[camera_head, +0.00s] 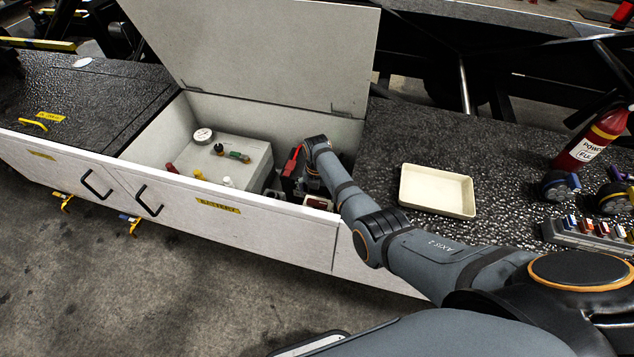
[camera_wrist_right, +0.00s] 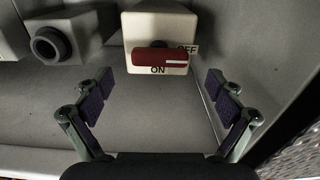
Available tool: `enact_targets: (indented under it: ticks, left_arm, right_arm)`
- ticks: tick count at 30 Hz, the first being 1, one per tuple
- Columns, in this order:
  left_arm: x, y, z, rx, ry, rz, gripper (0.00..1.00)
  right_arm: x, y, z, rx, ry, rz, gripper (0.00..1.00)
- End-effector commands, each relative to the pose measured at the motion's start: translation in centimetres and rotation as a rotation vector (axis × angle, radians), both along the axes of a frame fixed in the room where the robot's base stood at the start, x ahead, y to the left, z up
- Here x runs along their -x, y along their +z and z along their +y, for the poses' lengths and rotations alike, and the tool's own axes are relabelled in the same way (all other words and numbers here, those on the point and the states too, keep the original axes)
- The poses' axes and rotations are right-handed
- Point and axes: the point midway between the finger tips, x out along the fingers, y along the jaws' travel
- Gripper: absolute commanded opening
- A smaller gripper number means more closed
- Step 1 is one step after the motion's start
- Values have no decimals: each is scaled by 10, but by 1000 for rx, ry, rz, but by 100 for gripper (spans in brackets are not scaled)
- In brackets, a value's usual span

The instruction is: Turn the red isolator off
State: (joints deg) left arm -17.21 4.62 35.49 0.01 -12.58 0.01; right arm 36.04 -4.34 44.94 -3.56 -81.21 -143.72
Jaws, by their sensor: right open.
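The red isolator handle (camera_wrist_right: 150,57) sits across the face of a pale block in the right wrist view. It lies level, with a white line on its right part. An OFF label (camera_wrist_right: 187,48) is at its right end and an ON label (camera_wrist_right: 158,70) is below it. My right gripper (camera_wrist_right: 156,96) is open and empty, its fingers apart on either side below the handle and not touching it. In the head view my right arm reaches into the open box. A small red-and-white piece (camera_head: 318,203) there may be the isolator. My left gripper is not in view.
The box's raised lid (camera_head: 265,50) stands behind. A cream tray (camera_head: 437,190) and a red extinguisher (camera_head: 590,138) are on the deck right. A dark round fitting (camera_wrist_right: 48,45) is left of the handle.

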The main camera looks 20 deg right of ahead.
Motion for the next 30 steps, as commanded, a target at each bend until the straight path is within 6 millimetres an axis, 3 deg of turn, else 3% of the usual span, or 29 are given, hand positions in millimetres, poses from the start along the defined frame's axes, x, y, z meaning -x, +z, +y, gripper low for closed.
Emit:
enact_targets:
  ticks: [6, 12, 30]
  left_arm:
    - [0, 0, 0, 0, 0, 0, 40]
    - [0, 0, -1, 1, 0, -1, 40]
    - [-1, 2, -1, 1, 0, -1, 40]
  right_arm:
    - [-1, 52, 0, -1, 1, -6, 94]
    - [-1, 76, 0, -1, 1, -3, 94]
    - [-1, 82, 0, -1, 1, -3, 94]
